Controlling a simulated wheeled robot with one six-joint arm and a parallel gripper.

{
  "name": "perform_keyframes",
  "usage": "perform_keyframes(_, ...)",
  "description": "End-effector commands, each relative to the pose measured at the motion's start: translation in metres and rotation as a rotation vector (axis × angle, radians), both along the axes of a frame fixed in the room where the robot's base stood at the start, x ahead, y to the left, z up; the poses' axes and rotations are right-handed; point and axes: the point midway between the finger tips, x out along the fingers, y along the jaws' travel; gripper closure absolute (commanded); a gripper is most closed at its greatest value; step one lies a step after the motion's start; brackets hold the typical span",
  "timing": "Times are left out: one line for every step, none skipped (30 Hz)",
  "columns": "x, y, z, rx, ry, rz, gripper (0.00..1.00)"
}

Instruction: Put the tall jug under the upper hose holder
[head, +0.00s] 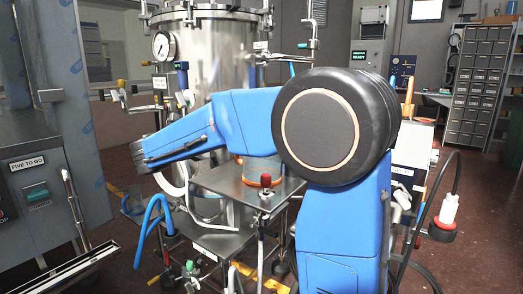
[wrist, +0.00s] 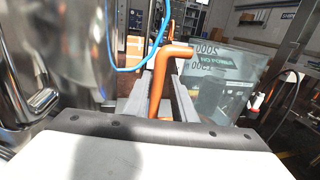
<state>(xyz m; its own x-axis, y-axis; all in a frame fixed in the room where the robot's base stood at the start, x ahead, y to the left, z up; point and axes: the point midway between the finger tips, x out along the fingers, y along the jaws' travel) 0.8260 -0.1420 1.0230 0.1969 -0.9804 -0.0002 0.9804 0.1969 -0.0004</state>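The tall jug (wrist: 222,85) shows in the wrist view as a clear grey body with reversed-looking volume marks and an orange handle. My gripper (wrist: 168,92) has its grey fingers on both sides of the handle, which fills the gap between them. The jug stands right of and beyond the fingers, and its foot is hidden. In the head view my blue arm and its big black joint hide my gripper. A bracket with a blue hose (head: 292,68), perhaps the upper hose holder, is on the right side of the steel tank. Blue hose (wrist: 110,50) also loops close left of my fingers.
The steel tank (head: 222,65) stands left of the handle, with valves and a gauge. A metal shelf (head: 228,182) sits low before it. A black cable with a white and red fitting (head: 447,212) hangs at right. Open floor lies beyond, towards the drawer cabinet (head: 481,80).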

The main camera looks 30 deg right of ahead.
Motion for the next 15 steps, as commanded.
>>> perform_keyframes(0.001,-0.005,0.0,0.0,0.0,-0.001,0.76)
perform_keyframes(0.001,-0.008,0.0,0.0,0.0,-0.002,0.76)
perform_keyframes(0.002,-0.01,0.0,0.0,0.0,-0.002,0.76)
perform_keyframes(0.002,-0.011,0.0,0.0,0.0,-0.002,0.76)
perform_keyframes(0.002,-0.012,0.0,0.0,0.0,-0.001,0.76)
perform_keyframes(0.002,-0.013,0.0,0.0,0.0,-0.001,0.76)
perform_keyframes(0.003,-0.014,0.0,0.0,0.0,-0.001,0.76)
perform_keyframes(0.003,-0.015,0.0,0.0,0.0,0.0,0.76)
perform_keyframes(0.003,-0.016,0.0,0.0,0.0,0.0,0.76)
perform_keyframes(0.004,-0.017,0.0,0.0,0.0,0.0,0.76)
perform_keyframes(0.005,-0.019,0.0,0.0,0.0,0.0,0.76)
perform_keyframes(0.006,-0.023,-0.001,0.0,0.0,-0.001,0.76)
perform_keyframes(0.006,-0.026,-0.001,-0.001,0.0,-0.002,0.76)
perform_keyframes(0.007,-0.03,-0.001,-0.001,0.0,-0.003,0.76)
perform_keyframes(0.009,-0.034,-0.001,0.0,0.0,-0.003,0.76)
